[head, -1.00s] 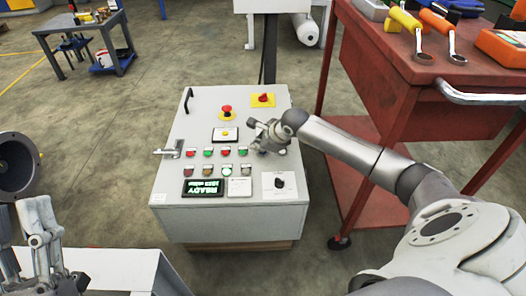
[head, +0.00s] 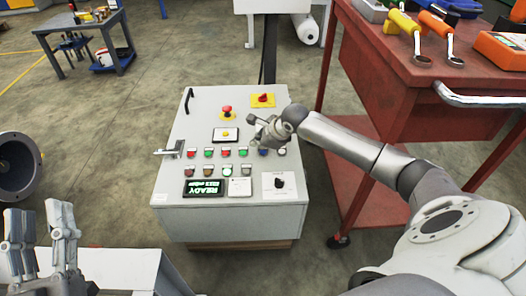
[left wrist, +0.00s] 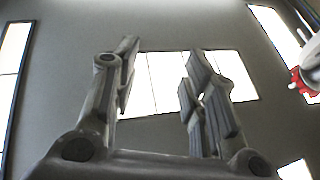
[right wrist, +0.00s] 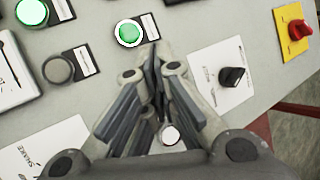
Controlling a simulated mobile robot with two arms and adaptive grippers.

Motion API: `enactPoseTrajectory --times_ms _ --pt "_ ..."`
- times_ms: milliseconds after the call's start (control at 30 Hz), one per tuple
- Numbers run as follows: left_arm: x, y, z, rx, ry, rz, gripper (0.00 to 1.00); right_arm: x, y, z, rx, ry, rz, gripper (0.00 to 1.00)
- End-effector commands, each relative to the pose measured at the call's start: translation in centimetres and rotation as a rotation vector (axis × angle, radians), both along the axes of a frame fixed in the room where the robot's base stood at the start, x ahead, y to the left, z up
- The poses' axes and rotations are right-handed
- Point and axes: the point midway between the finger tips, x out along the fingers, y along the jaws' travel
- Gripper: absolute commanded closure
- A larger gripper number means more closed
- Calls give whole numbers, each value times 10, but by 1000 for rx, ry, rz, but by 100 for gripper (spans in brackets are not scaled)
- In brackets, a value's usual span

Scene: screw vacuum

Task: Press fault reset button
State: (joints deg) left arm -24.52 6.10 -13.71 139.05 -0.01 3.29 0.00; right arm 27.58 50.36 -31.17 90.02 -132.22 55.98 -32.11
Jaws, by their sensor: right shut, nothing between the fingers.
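The grey control cabinet (head: 215,225) stands in the middle of the head view, with two rows of small buttons on its sloped top. No button label is readable, so I cannot tell which is the fault reset button. My right gripper (head: 256,127) is shut and empty over the right part of the panel. In the right wrist view its closed fingertips (right wrist: 156,62) appear beside a lit green button (right wrist: 129,32); contact cannot be told. A white button (right wrist: 170,134) shows between the finger linkages. My left gripper (head: 42,235) is open and empty, at lower left, away from the panel.
A red emergency stop (head: 227,111) and a red switch on a yellow plate (head: 263,99) rise from the panel. A black knob (right wrist: 232,76) is right of the fingertips. A red tool cart (head: 400,100) stands close on the right.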

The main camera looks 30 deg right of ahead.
Motion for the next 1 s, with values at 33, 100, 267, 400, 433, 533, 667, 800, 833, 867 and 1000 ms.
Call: enactPoseTrajectory --times_ms 33,100,267,400,433,533,667,800,833,867,1000 --pt "0 0 0 0 0 0 60 0 0 0 0 0 0 100" --pt "0 0 0 0 0 0 60 0 0 0 0 0 0 100" --pt "1 0 -1 5 15 0 60 0 0 3 0 -1 0 100" --pt "7 1 -15 28 97 6 60 0 0 8 0 -1 0 100" --pt "8 1 -18 32 114 7 60 0 0 9 0 -1 0 100" --pt "11 2 -28 47 168 10 60 0 0 12 0 0 0 100" --pt "14 3 -41 65 236 15 60 0 0 17 -1 0 1 100" --pt "16 4 -54 85 310 19 60 0 0 21 -1 0 1 100" --pt "17 4 -57 90 327 20 60 0 0 22 -1 0 1 100" --pt "17 5 -60 93 342 21 60 0 0 23 -1 -1 0 100" --pt "17 6 -75 113 417 25 60 0 0 28 0 -1 1 100"
